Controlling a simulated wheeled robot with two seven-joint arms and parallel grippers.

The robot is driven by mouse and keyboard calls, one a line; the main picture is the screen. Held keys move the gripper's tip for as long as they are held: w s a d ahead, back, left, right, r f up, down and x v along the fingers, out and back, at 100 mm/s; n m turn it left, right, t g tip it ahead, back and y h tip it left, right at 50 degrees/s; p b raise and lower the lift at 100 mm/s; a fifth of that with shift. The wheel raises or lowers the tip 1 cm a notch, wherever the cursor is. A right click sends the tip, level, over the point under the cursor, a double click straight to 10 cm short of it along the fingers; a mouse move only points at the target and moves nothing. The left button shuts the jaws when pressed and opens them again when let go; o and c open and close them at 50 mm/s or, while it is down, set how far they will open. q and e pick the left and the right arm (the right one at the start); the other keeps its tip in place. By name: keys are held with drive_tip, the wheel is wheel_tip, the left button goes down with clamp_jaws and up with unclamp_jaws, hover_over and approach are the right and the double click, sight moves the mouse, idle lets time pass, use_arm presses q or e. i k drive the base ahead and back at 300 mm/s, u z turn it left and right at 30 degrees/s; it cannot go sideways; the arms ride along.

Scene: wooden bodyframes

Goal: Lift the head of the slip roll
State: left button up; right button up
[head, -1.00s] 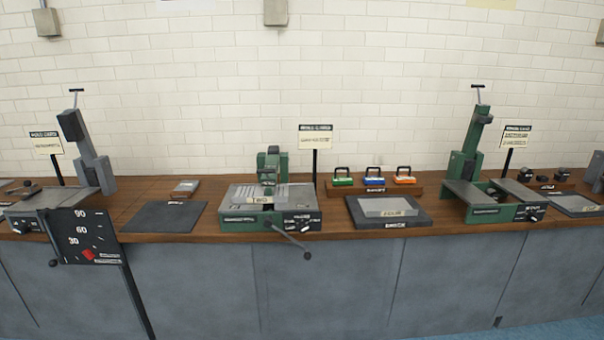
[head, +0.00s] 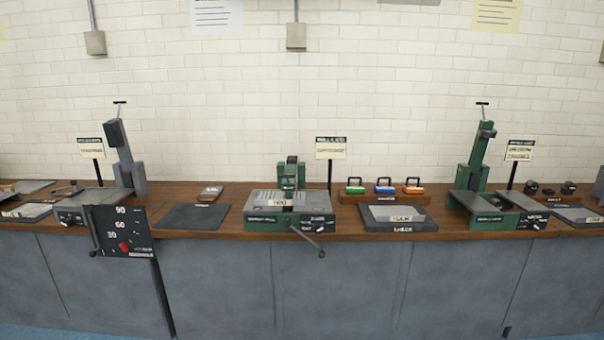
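Neither of my grippers shows in the head view. Several bench machines stand on a long wooden-topped bench, and their small labels are too blurred for me to tell which is the slip roll. In the middle is a low green and grey machine (head: 262,222) with a crank handle (head: 308,240) at its front and a green upright block (head: 291,172) behind. At the right is a green machine (head: 490,221) with a tall leaning column (head: 478,160) topped by a T-handle. At the left is a grey machine (head: 88,212) with a similar grey column (head: 124,155).
A dark dial plate (head: 140,230) marked 30, 60, 90 hangs at the bench front. A dark mat (head: 188,216), a tray with a grey sheet (head: 400,228) and a rack with three coloured handled blocks (head: 356,198) lie between machines. Sign stands rise behind.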

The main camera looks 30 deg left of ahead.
sight(290, 172)
drive_tip(key=z, duration=0.15)
drive_tip(key=i, duration=0.95)
drive_tip(key=u, duration=0.2)
